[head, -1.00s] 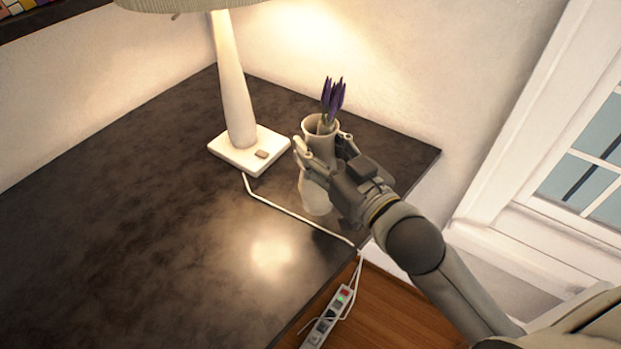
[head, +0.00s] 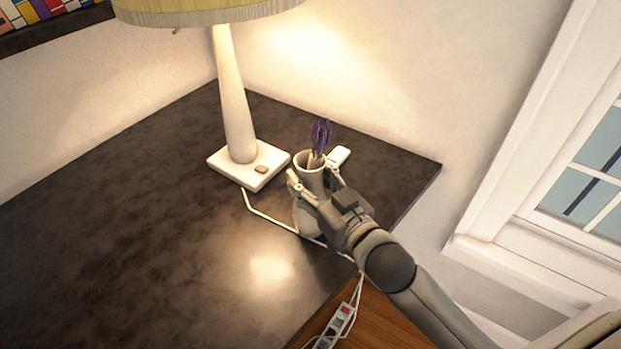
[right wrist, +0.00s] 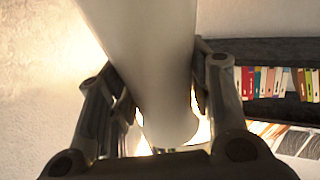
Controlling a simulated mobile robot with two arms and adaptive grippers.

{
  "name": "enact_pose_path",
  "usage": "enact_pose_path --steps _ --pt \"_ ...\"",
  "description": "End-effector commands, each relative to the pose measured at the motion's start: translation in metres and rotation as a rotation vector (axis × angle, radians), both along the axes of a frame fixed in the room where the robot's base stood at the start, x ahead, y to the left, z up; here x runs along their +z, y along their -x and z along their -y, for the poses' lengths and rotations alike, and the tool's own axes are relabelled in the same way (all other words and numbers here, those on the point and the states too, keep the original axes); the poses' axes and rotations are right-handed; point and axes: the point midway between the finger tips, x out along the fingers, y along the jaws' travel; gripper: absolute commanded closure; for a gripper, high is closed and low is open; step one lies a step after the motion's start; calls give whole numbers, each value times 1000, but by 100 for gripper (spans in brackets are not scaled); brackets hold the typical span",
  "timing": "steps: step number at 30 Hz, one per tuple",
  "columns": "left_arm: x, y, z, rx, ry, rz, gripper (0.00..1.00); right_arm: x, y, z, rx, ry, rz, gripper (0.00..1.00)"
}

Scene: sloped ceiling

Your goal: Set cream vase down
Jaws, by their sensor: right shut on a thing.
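The cream vase (head: 306,217) is upright at the right part of the dark table (head: 130,230), with purple flowers (head: 321,134) in its mouth. My right gripper (head: 316,186) is shut on the vase's neck, one finger on each side. In the right wrist view the vase (right wrist: 150,60) fills the middle between the fingers. The vase's base is partly hidden by my gripper, and I cannot tell if it touches the table. My left gripper does not show.
A lamp (head: 237,110) with a white square base stands left of the vase. Its white cord (head: 268,217) runs past the vase to a power strip (head: 335,325) below the table edge. A small white object (head: 339,156) lies behind the vase. The table's left side is clear.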

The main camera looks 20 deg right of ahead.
Motion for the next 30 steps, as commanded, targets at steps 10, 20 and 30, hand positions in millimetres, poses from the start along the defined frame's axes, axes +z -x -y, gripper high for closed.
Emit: enact_pose_path --steps 10,20,30 --pt "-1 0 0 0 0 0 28 -1 0 0 -1 0 -1 32" --pt "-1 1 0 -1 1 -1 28 0 7 2 -1 1 -3 32" --pt "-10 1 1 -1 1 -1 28 -1 61 17 0 1 -4 32"
